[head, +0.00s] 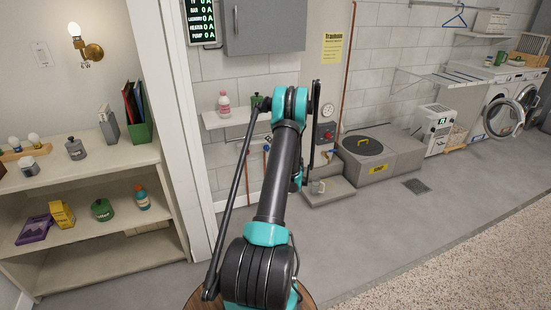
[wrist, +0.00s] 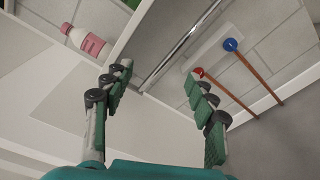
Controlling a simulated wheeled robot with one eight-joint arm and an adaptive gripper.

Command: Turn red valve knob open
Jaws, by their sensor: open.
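The red valve knob (wrist: 198,73) shows in the wrist view at the top of a copper pipe, close to the tip of the right-hand finger and partly covered by it. My gripper (wrist: 158,75) is open and empty, with its green-padded fingers spread wide. The red knob is at the right finger's tip, not centred between the fingers; I cannot tell whether they touch. A blue valve knob (wrist: 230,45) sits on a second copper pipe to the upper right. In the head view my arm hides much of the valve area, and I cannot make out the gripper clearly there.
A pink bottle (head: 224,105) stands on a white wall shelf (head: 226,119) above the pipes. A metal rail (wrist: 180,45) runs beneath that shelf. A low shelf unit (head: 85,175) stands at left. A sump lid (head: 364,147) lies at right. The grey floor (head: 370,215) is open.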

